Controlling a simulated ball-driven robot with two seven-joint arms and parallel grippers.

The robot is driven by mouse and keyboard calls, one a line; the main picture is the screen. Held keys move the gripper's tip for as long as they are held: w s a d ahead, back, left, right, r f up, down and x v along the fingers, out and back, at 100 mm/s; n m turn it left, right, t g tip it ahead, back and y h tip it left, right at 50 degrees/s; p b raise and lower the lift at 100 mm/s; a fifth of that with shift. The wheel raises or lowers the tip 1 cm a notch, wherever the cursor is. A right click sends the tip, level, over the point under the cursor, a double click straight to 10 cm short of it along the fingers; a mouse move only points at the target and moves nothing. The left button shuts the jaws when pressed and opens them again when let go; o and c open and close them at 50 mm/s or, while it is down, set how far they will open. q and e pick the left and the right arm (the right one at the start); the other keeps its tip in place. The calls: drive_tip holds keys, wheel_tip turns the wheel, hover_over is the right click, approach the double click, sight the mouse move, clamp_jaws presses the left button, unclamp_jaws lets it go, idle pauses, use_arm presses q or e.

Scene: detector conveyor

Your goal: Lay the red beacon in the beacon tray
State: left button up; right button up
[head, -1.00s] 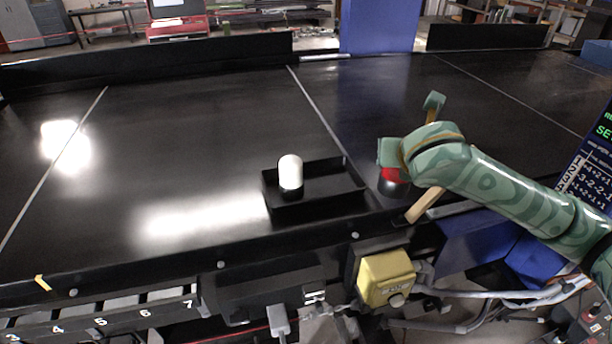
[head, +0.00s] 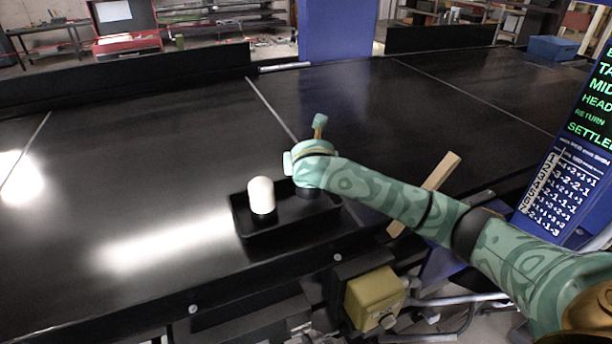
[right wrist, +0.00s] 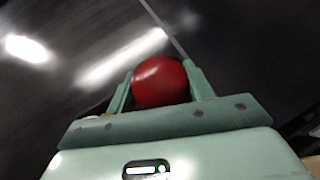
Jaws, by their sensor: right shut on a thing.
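The red beacon (right wrist: 160,82) sits between the fingers of my right gripper (right wrist: 160,88), which is shut on it. In the head view my right gripper (head: 306,180) is over the right part of the black beacon tray (head: 290,227). There the gripper hides the red dome, and only a dark base (head: 308,192) shows beneath it. I cannot tell whether that base touches the tray floor. A white-domed beacon (head: 261,194) stands upright in the left part of the tray. My left gripper is not in view.
The dark conveyor surface (head: 150,150) is clear left of the tray. A pale wooden bar (head: 440,172) lies to the right, partly behind my right arm. A yellow box (head: 374,298) is below the conveyor edge. A screen (head: 585,130) stands at far right.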

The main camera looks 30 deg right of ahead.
drive_tip(key=shift+w+f, duration=0.15)
drive_tip(key=shift+f, duration=0.05)
drive_tip(key=shift+w+a+f, duration=0.15)
drive_tip(key=shift+f, duration=1.55)
drive_tip(key=o, duration=1.1)
drive_tip(key=shift+f, duration=0.1)
drive_tip(key=p+v, duration=0.2)
drive_tip(key=v, duration=1)
